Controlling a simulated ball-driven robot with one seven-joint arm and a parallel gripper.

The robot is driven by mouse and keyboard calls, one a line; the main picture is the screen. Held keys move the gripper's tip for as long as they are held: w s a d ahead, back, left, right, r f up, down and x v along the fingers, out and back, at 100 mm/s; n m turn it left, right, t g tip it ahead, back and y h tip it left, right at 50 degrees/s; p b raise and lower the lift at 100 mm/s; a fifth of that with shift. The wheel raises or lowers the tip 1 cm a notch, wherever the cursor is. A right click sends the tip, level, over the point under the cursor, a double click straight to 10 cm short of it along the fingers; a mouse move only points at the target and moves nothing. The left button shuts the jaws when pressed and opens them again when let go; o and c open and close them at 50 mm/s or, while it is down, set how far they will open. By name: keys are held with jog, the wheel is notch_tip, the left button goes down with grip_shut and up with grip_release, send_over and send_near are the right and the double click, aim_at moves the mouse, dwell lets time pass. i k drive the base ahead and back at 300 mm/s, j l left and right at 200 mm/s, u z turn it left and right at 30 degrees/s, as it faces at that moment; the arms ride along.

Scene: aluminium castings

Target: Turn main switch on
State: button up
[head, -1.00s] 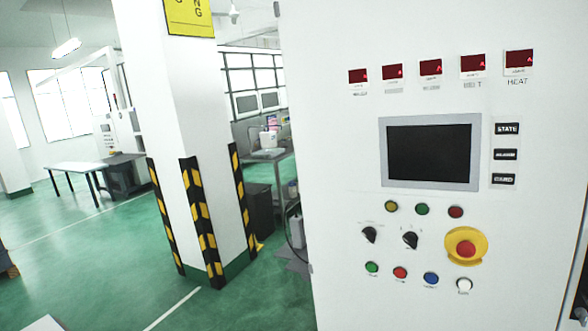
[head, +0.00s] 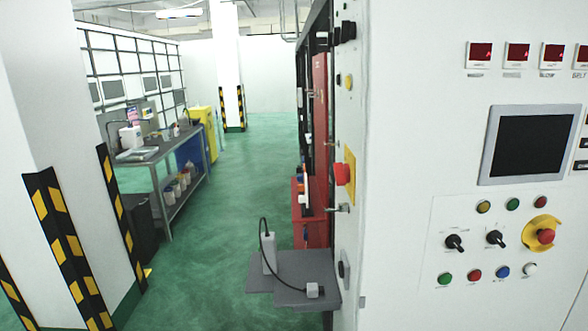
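The white control cabinet (head: 405,150) fills the right of the head view. Its front has two black rotary switches, a left one (head: 454,243) and a right one (head: 496,238); their labels are too small to read. A red emergency button (head: 545,236) on a yellow ring sits to their right. The cabinet's left side face carries a black switch-like part (head: 345,31) near the top and a red knob (head: 342,174) on a yellow plate. I cannot tell which one is the main switch. My gripper is not in view.
A grey shelf (head: 290,275) with a cabled device juts from the cabinet's side low down. A striped pillar (head: 60,240) stands at left. A workbench (head: 160,150) runs along the back left. Green floor (head: 215,230) between them is open.

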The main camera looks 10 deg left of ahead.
aim_at(342, 173)
jog(key=j, duration=0.25)
jog(key=i+j, duration=0.15)
jog(key=k+l, duration=0.15)
jog(key=k, duration=0.25)
jog(key=i+l+u, duration=0.1)
jog(key=i+l, duration=0.7)
jog(key=i+j+u, duration=0.2)
jog(key=i+j, duration=0.85)
jog(key=i, duration=0.15)
jog(key=i+j, duration=0.15)
jog(key=j, duration=0.15)
jog(key=i+j, duration=0.1)
jog(key=j, duration=0.15)
